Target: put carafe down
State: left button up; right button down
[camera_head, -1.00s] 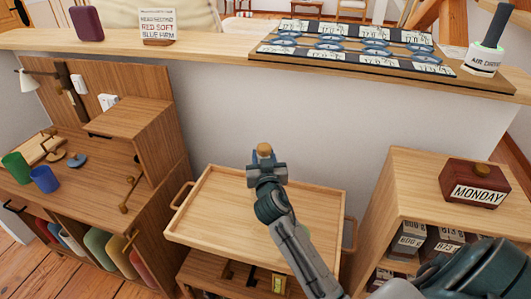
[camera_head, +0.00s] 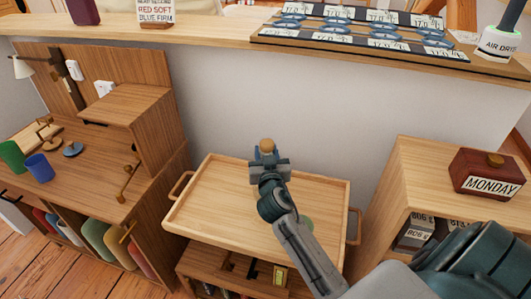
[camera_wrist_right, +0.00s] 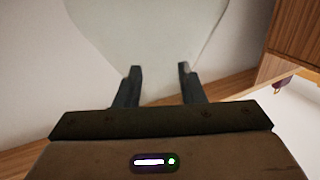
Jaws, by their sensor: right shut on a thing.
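My right gripper (camera_head: 268,163) is shut on the carafe, and its arm reaches in from the lower right over the wooden tray top of a cart (camera_head: 215,210). The carafe's cork-coloured stopper (camera_head: 267,145) shows just beyond the fingers. The rest of the carafe is mostly hidden by my gripper and arm in the head view. In the right wrist view, the pale see-through body of the carafe (camera_wrist_right: 150,35) fills the top middle, between and beyond the two fingers (camera_wrist_right: 160,75). Whether its base touches anything cannot be told. My left gripper is not in view.
The tray has a raised rim and mostly bare surface. A shelf with a MONDAY box (camera_head: 487,174) stands right. A wall ledge (camera_head: 200,45) runs behind.

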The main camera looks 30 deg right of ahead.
jog(key=c, duration=1.3)
grip_release()
jog(key=shift+f, duration=0.1)
jog(key=o, duration=0.4)
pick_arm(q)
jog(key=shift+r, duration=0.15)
pick_arm(e)
jog(key=shift+s+a, duration=0.15)
jog(key=shift+s, duration=0.15)
pick_arm(q)
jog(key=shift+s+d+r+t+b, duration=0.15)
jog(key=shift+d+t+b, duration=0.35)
jog(key=shift+b, duration=0.2)
pick_arm(e)
jog(key=shift+v, duration=5.7)
